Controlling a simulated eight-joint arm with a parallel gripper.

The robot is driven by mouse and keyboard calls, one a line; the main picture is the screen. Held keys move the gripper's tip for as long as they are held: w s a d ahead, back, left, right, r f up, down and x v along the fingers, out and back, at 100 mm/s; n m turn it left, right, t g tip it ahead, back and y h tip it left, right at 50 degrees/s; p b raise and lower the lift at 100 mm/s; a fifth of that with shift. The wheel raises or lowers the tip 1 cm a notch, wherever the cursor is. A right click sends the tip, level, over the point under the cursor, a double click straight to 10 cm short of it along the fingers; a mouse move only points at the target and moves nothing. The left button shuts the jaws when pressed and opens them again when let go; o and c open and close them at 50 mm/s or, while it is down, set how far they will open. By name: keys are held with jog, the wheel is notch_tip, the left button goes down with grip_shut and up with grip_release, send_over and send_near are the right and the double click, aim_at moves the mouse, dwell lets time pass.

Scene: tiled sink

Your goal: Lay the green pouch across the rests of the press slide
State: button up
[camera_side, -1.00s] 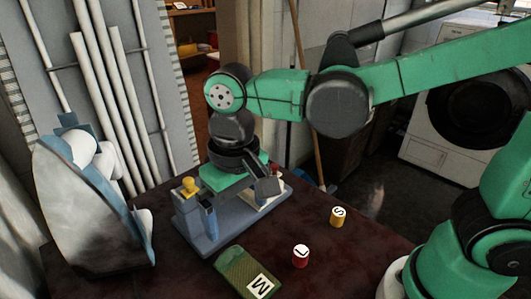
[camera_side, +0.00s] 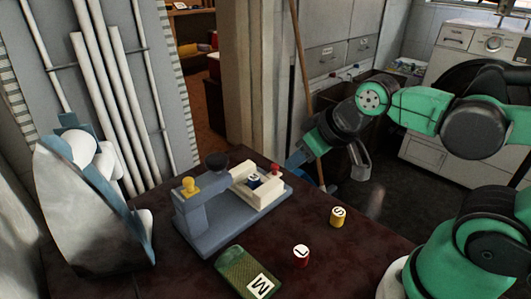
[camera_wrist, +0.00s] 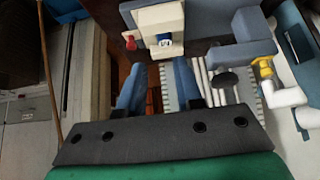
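The green pouch (camera_side: 245,272), with a white label marked M, lies flat on the dark red table at the front edge of the side view. The press (camera_side: 210,225) stands behind it, grey-blue, with its cream slide (camera_side: 262,196) at the right end. A small blue piece with a white label (camera_side: 253,180) sits in the slide. My gripper (camera_side: 298,160) is in the air to the right of and behind the press, tilted. In the wrist view its blue fingers (camera_wrist: 158,70) are apart with nothing between them, and the slide (camera_wrist: 155,20) lies beyond. The pouch is outside the wrist view.
A red cylinder (camera_side: 301,256) marked L and a yellow cylinder (camera_side: 338,216) marked S stand right of the pouch. The press carries a yellow knob (camera_side: 189,186), a black knob (camera_side: 217,160) and a red knob (camera_side: 275,169). An iron (camera_side: 85,215) stands at left.

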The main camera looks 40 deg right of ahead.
jog(key=n, duration=0.1)
jog(key=n+g+y, duration=0.4)
jog(key=n+g, duration=0.3)
jog(key=n, duration=0.9)
send_near(229, 248)
jog(key=x, duration=0.3)
jog(key=shift+w+d+f, duration=0.1)
jog(key=shift+d, duration=0.2)
jog(key=shift+a+f+n+y, duration=0.3)
jog(key=shift+a+f+n, duration=0.1)
jog(key=shift+n, duration=0.1)
jog(key=shift+x, duration=2.7)
grip_shut()
